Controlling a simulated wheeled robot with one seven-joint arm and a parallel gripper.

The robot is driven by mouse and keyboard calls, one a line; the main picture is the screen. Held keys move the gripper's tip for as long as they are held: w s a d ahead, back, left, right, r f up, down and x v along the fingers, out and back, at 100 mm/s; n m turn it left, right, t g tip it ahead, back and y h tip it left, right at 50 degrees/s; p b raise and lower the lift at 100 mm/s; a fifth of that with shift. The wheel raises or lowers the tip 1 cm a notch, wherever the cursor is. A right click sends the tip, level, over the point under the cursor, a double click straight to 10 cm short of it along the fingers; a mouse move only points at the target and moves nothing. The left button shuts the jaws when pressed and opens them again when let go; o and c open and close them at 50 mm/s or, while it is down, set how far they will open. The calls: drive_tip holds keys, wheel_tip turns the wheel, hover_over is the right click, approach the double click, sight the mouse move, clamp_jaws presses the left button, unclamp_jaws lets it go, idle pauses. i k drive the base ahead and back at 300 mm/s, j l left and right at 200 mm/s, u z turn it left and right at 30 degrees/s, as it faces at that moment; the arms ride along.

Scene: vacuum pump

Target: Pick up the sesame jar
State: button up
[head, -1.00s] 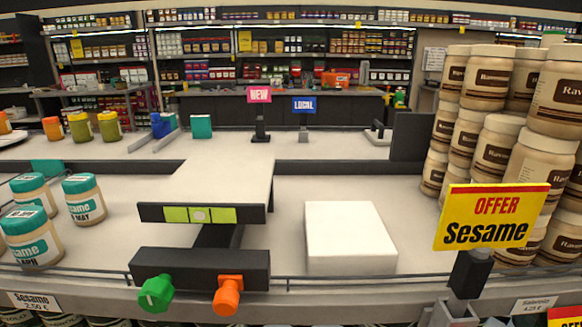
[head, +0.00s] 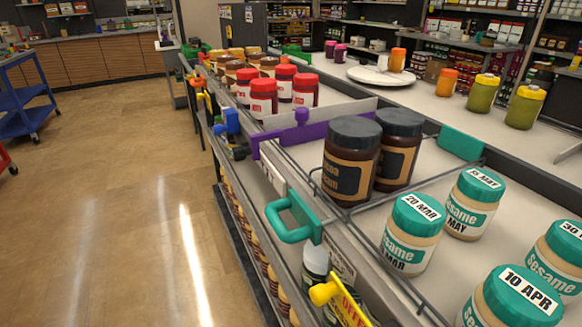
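Several sesame jars with teal lids and cream bodies stand upright at the right of the head view. One with the lid marked "20 MAR" (head: 411,236) is nearest the shelf's front edge. Behind it is one marked "15 MAY" (head: 470,203). At the lower right is one marked "10 APR" (head: 512,300), partly cut off by the frame. Another, its lid reading "30" (head: 556,262), is cut off at the right edge. A wire rail runs in front of them. My gripper is not in view.
Two dark-lidded brown jars (head: 352,160) stand left of the sesame jars, behind a wire divider. Red-lidded jars (head: 264,99) are farther along. The floor (head: 110,200) at left is open, with a blue cart (head: 28,98) beyond.

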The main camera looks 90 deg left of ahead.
sight(412, 233)
drive_tip(key=u, duration=1.45)
drive_tip(key=j+z, duration=0.15)
